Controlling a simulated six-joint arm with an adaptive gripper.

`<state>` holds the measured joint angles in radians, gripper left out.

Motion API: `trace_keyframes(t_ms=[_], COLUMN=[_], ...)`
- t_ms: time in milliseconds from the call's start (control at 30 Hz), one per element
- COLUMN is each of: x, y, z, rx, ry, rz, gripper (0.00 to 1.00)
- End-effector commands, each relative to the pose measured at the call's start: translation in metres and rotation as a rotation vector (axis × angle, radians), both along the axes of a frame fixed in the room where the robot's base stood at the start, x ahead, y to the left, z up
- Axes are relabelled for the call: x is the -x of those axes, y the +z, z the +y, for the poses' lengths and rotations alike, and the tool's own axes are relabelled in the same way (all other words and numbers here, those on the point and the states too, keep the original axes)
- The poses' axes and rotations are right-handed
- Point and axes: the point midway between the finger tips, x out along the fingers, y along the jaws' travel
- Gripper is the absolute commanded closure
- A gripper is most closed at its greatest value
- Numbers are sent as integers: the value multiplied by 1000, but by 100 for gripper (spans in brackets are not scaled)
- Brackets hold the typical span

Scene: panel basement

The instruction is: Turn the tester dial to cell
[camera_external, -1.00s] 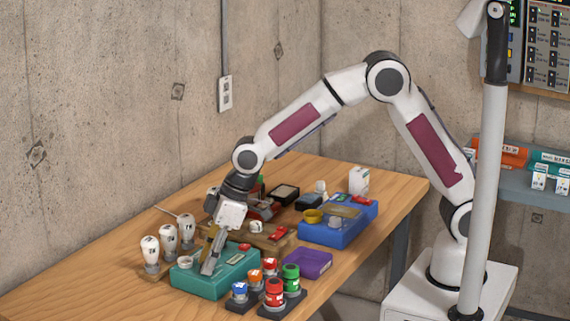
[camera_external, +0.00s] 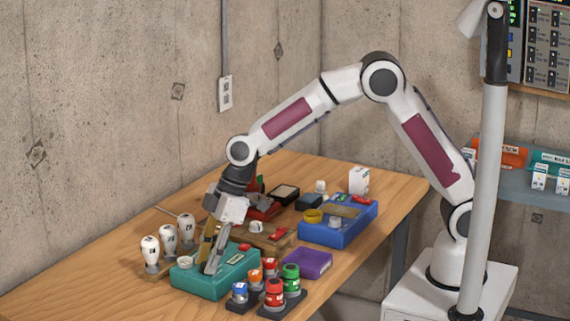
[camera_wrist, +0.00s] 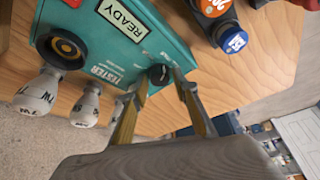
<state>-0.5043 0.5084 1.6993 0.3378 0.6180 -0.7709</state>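The tester is a teal box (camera_external: 238,270) near the table's front left; its teal face (camera_wrist: 85,20) also fills the upper left of the wrist view, with a READY display and a TESTER label. The small black dial (camera_wrist: 158,74) sits near the box's edge by that label. My gripper (camera_wrist: 161,80) is open, with a fingertip on either side of the dial. Whether either finger touches it is hard to tell. In the external view my gripper (camera_external: 213,262) points down over the tester and hides the dial. The dial's markings are too small to read.
White bulbs (camera_external: 168,238) stand left of the tester. Colour-capped jars (camera_external: 274,291) stand close on its right. A purple tray (camera_external: 308,263), a blue box (camera_external: 338,228) and a wooden holder (camera_external: 262,238) lie behind. The table's front left is bare.

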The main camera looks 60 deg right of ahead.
Motion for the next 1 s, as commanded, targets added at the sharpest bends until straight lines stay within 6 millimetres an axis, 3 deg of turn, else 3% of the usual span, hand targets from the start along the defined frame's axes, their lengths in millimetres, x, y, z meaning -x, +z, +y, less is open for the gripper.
trace_keyframes(t_ms=[600,767,1000], x=[15,18,39], y=[74,69,50], z=[-26,-28,-43], rx=[-2,-6,26], ry=[-5,-80,-158], rz=[-3,37,110], gripper=[71,71,71])
